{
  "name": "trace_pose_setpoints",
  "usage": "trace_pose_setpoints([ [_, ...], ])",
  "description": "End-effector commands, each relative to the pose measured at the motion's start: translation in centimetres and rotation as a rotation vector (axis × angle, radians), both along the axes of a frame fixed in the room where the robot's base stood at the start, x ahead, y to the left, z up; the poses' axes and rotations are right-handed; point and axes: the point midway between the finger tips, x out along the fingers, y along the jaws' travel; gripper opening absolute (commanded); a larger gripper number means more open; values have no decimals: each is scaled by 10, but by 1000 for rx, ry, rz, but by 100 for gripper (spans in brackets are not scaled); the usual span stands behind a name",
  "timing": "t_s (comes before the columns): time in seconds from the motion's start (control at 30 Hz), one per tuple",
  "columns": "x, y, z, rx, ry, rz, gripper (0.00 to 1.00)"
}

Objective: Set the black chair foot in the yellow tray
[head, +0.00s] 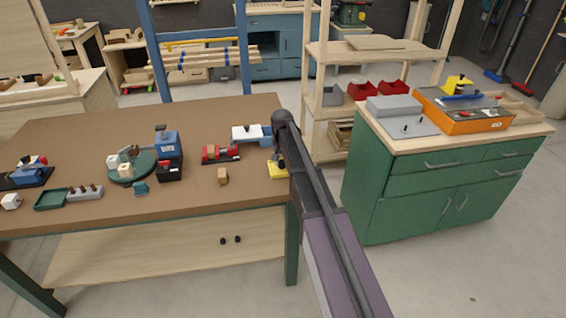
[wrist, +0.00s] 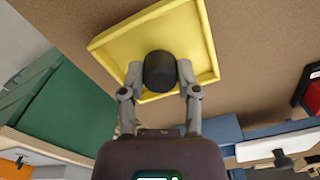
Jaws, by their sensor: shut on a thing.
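The black chair foot (wrist: 159,72) is a short dark cylinder. In the wrist view my gripper (wrist: 160,76) is shut on it, with one grey finger on each side. The yellow tray (wrist: 196,46) is square with a raised rim and lies on the brown table behind the foot. The foot appears over the tray's inside, toward its near edge; I cannot tell whether it touches the tray floor. In the head view the tray (head: 276,172) shows only partly beside my arm, at the table's right end. My arm hides the foot there.
The brown table (head: 110,205) holds a red vise (head: 220,153), a small wooden block (head: 223,176), a green round turntable (head: 140,172) and a green tray (head: 50,199). A blue and white device (head: 250,133) stands just behind the yellow tray. A green cabinet (head: 400,195) stands right of my arm.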

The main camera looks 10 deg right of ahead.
Motion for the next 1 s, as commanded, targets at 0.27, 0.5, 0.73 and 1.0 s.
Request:
trace_pose_setpoints([
  [0.27,0,0,-5,0,0,0,17],
  [0.5,0,-1,-8,0,0,-1,17],
  [0.73,0,-1,-7,0,0,-1,82],
  [1.0,0,-1,-7,0,0,-1,91],
])
